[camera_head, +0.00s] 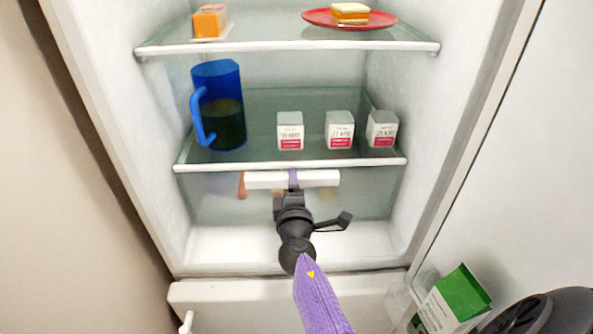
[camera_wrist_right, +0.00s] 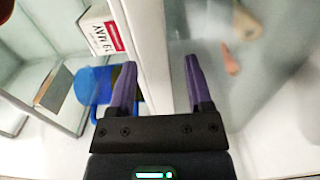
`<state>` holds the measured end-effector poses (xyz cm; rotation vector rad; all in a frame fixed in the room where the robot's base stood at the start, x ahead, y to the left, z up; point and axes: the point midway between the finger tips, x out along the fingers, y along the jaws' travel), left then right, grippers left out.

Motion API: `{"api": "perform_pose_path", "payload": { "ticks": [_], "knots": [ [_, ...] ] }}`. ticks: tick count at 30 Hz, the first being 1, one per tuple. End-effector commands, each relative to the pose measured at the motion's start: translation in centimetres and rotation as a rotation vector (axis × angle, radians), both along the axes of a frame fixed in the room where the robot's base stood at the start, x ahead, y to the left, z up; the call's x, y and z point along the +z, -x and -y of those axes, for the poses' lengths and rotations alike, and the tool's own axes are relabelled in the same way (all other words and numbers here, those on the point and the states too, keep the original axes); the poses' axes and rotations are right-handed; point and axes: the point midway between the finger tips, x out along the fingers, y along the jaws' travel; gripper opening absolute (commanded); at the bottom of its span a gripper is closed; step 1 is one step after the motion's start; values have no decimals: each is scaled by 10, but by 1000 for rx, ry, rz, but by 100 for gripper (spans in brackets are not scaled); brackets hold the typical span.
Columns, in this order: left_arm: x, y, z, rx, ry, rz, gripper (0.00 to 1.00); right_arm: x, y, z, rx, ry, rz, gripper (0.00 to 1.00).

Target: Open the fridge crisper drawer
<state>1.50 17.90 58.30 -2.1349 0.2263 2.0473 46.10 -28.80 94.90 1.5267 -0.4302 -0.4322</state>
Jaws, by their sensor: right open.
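The crisper drawer (camera_head: 360,205) is a clear-fronted bin below the lower fridge shelf, with a white bar handle (camera_head: 322,179) along its top. It looks closed. Blurred orange items show through its front. My right gripper (camera_head: 293,180) is at the middle of the handle in the head view, its arm reaching in from below. In the right wrist view, its purple fingers (camera_wrist_right: 160,65) are apart, with a white bar (camera_wrist_right: 152,50) running between them. I cannot tell whether either finger touches it. My left gripper is not in view.
The lower shelf (camera_head: 240,166) holds a blue pitcher (camera_head: 217,105) and three small white cartons (camera_head: 339,130). The upper shelf (camera_head: 270,46) holds a red plate (camera_head: 320,17) and an orange block (camera_head: 210,22). A green carton (camera_head: 455,300) stands in the door at right.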

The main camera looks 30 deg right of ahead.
Motion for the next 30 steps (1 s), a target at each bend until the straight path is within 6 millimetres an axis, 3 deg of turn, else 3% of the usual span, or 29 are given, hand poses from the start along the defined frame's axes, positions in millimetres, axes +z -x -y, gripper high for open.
{"api": "perform_pose_path", "payload": {
  "ticks": [8, 18, 30],
  "knots": [
    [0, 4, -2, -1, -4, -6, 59, 0, 0, -2, 0, -1, 0, 65],
    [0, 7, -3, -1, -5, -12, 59, -1, 0, -2, 0, -2, -2, 0],
    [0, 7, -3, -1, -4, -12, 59, -3, 1, -2, 0, -4, -6, 0]
  ]
}}
